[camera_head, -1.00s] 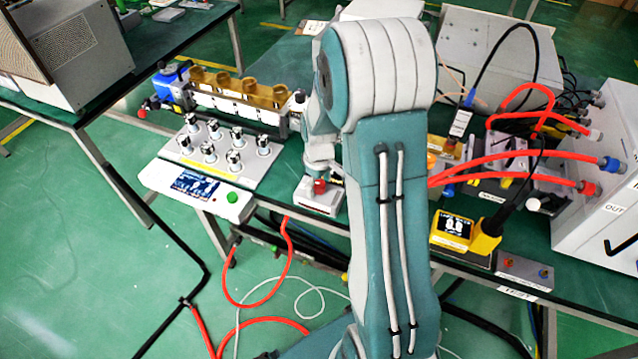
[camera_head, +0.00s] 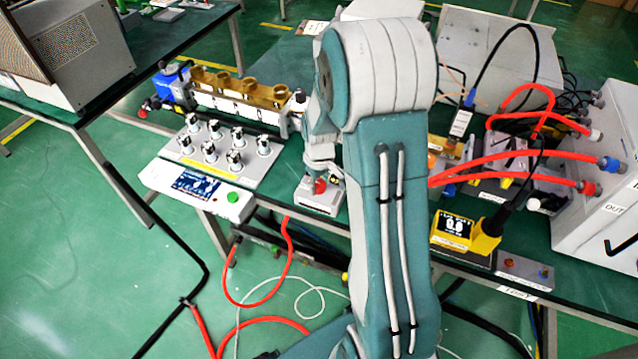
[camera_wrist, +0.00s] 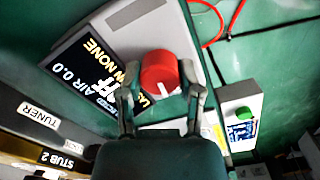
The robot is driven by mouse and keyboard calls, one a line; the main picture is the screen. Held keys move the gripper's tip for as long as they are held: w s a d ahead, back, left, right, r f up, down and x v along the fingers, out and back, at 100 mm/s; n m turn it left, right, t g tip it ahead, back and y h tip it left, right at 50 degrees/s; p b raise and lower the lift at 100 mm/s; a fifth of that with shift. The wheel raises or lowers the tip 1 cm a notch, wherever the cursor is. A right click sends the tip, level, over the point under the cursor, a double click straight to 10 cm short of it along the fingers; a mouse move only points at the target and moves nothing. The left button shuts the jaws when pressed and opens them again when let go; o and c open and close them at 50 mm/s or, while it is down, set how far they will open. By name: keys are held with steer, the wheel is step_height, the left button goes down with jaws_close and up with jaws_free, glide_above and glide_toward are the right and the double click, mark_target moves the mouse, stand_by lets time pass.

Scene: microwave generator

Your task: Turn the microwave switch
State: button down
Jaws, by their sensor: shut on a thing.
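The red switch knob (camera_head: 319,186) sits on a small white box (camera_head: 316,206) at the bench's front edge. In the wrist view, the red knob (camera_wrist: 160,72) has a white line on its side, and the box's dark display (camera_wrist: 85,62) reads "AIR 0.0" and "NONE"; other text is partly covered. My gripper (camera_wrist: 160,92) is shut on the knob, with one finger on each side. In the head view, my gripper (camera_head: 321,170) comes down onto the knob from above, and my arm hides part of the bench behind.
Left of the box is a panel with several silver knobs (camera_head: 210,155) and a green button (camera_head: 233,197). A yellow meter (camera_head: 463,232) and a white cabinet (camera_head: 600,205) with red hoses stand to the right. A brass-topped tuner (camera_head: 240,92) lies behind the panel.

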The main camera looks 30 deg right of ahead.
steer(key=m, duration=0.5)
steer(key=shift+s+f, duration=0.1)
steer(key=m, duration=0.5)
steer(key=shift+m, duration=0.3)
stand_by(0.3)
steer(key=shift+c, duration=1.3)
jaws_free()
